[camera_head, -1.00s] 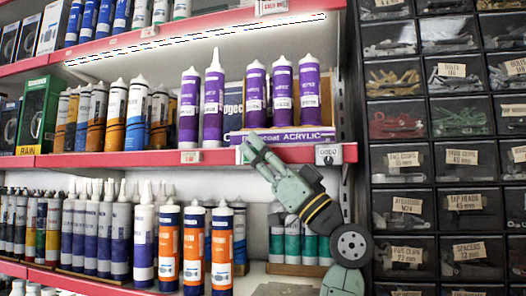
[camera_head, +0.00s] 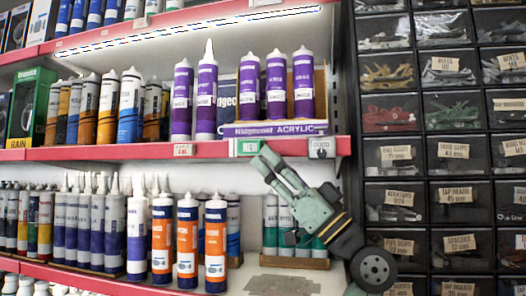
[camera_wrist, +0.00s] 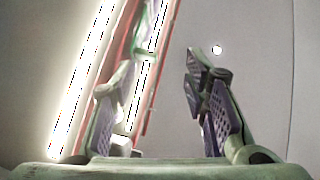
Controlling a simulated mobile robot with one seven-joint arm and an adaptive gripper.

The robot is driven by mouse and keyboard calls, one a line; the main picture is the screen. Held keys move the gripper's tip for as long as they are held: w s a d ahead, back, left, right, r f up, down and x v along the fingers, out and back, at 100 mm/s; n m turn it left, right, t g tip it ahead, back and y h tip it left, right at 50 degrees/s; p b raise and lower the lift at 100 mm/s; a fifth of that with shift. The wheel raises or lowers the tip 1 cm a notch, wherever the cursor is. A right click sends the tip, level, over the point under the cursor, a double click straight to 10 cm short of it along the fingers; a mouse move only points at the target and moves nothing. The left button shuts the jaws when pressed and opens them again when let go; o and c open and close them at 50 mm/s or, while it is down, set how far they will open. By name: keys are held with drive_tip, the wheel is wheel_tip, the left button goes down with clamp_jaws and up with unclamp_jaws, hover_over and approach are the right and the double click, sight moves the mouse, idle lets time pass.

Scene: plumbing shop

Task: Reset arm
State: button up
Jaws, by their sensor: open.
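My gripper (camera_head: 262,165) is in front of the shelves in the head view, below the red edge of the middle shelf. Its two fingers point up and to the left, with a gap between them. In the wrist view my gripper (camera_wrist: 160,90) is open, its fingers spread wide with nothing between them. The black joint of my arm is at the lower right in the head view.
Purple tubes (camera_head: 249,90) stand on the middle shelf (camera_head: 110,153). Orange and white cartridges (camera_head: 187,240) stand on the lower shelf, left of my gripper. Dark drawers (camera_head: 455,155) of small parts are at the right. A bare patch (camera_head: 285,284) lies on the lower shelf.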

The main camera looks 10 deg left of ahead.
drive_tip(key=shift+v, duration=0.9)
